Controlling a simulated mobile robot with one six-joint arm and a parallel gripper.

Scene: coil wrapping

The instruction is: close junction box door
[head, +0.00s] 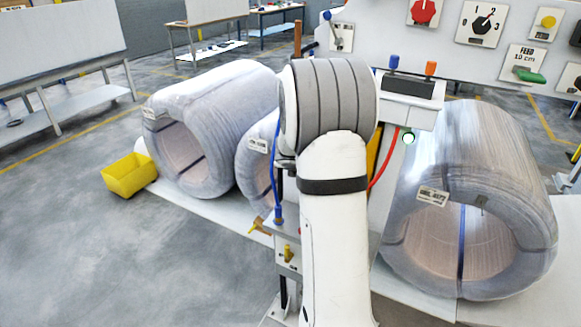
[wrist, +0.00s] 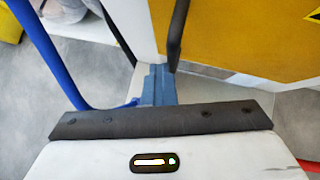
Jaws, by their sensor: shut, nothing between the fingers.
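In the wrist view, a yellow panel (wrist: 235,45) with part of a black-edged warning sign fills the upper right; it looks like the junction box door. A dark upright bar (wrist: 177,30), perhaps its handle, stands near the panel's left edge. My gripper (wrist: 158,75) is shut and empty, its blue-grey fingers pointing toward the lower end of this bar. I cannot tell whether they touch it. In the head view my arm hides the gripper and most of the box; only a yellow and black sliver (head: 373,150) shows beside the arm. The door's angle is unclear.
A blue hose (wrist: 48,55) curves close to the left of my gripper. Large wrapped coils (head: 212,125) stand left, and another (head: 475,200) right. A yellow bin (head: 128,175) sits on the left. A control panel (head: 455,40) is at the upper right. The left floor is open.

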